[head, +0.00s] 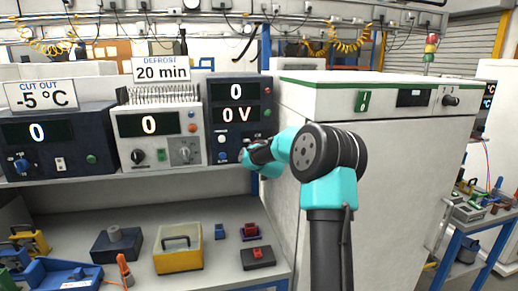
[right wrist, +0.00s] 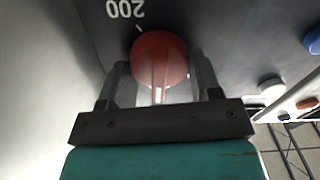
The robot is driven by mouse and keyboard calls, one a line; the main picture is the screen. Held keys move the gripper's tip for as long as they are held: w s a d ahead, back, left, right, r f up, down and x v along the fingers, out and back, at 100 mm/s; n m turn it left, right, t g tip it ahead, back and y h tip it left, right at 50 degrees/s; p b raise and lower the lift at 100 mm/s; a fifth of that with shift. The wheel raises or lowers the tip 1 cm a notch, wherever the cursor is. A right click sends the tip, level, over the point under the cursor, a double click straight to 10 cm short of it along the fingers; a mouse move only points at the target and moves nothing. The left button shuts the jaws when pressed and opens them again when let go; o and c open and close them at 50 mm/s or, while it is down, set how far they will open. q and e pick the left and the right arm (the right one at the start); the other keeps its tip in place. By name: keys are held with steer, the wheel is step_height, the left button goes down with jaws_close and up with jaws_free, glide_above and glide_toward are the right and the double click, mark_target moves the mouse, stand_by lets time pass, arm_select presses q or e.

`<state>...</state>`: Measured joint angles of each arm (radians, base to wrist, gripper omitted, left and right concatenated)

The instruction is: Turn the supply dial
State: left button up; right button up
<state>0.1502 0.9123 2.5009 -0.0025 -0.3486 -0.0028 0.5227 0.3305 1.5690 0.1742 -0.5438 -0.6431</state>
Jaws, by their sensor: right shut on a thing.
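The supply (head: 211,140) is the dark unit with two displays reading 0 and 0 V, on the shelf left of the big white cabinet. Its red dial (right wrist: 158,55) shows in the right wrist view, with a white pointer line and a 200 mark beside it. My right gripper (head: 247,156) is at the lower right of the supply's front. In the right wrist view my right gripper (right wrist: 157,85) has one finger on each side of the red dial and is shut on it. In the head view the gripper and arm hide the dial. My left gripper is not in view.
A white unit (head: 125,126) with a 20 min sign and a dark unit (head: 100,118) with a -5 °C sign stand to the left. The white cabinet (head: 410,160) rises close on the right. A yellow box (head: 178,262) and smaller items lie on the lower shelf.

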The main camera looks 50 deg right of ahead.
steer(key=o, duration=0.9)
steer(key=shift+o, duration=0.2)
steer(key=v, duration=1.7)
steer(key=shift+s+a, duration=0.15)
steer(key=shift+s, duration=0.05)
